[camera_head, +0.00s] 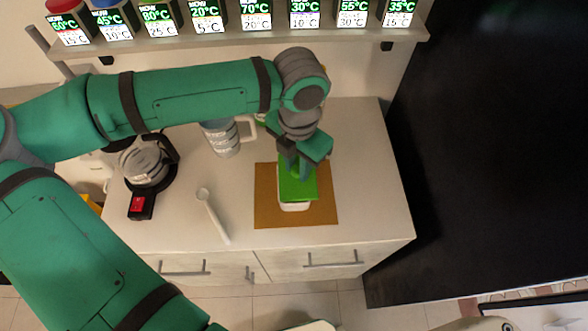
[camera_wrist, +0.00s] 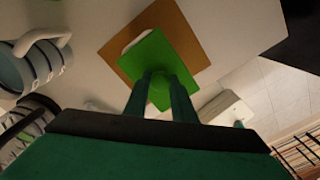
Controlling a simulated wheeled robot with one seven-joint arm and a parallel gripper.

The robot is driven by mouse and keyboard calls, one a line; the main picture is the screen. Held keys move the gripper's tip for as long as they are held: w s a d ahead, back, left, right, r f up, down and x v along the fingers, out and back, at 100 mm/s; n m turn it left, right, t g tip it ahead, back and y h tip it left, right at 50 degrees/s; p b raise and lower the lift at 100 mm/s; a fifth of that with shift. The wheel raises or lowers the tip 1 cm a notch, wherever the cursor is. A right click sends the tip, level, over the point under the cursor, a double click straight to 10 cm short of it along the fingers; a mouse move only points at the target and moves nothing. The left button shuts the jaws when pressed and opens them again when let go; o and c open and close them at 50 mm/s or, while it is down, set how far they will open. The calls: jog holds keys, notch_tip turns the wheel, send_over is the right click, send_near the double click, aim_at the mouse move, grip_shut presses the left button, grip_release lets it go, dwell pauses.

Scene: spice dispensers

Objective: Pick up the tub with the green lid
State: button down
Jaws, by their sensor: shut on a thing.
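The tub with the green lid (camera_head: 298,185) is over the brown mat (camera_head: 265,212) on the white counter. Its white body (camera_head: 294,207) shows below the lid's front edge. In the wrist view the green lid (camera_wrist: 150,62) lies straight ahead of my fingers. My gripper (camera_head: 297,168) comes down from above and is shut on the lid's top. In the wrist view my two fingers (camera_wrist: 161,92) close around a green part in the middle of the lid. I cannot tell whether the tub rests on the mat or is slightly raised.
A mug (camera_head: 221,138) stands behind and left of the mat. A glass pot on a black heater (camera_head: 142,200) is farther left. A white spoon (camera_head: 212,215) lies between heater and mat. A shelf of dispensers (camera_head: 256,14) runs above. A black panel (camera_head: 480,150) borders the counter's right.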

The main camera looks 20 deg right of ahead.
aim_at(294, 172)
jog(key=shift+w+a+f, duration=0.15)
jog(key=shift+w+f, duration=0.15)
jog(key=shift+f, duration=0.05)
jog(key=shift+w+a+f, duration=0.1)
jog(key=shift+w+f, duration=0.1)
jog(key=shift+f, duration=0.65)
jog(key=shift+w+f, duration=0.15)
jog(key=shift+f, duration=0.65)
jog(key=shift+f, duration=0.25)
jog(key=c, duration=1.5)
grip_release()
jog(key=shift+a, duration=0.1)
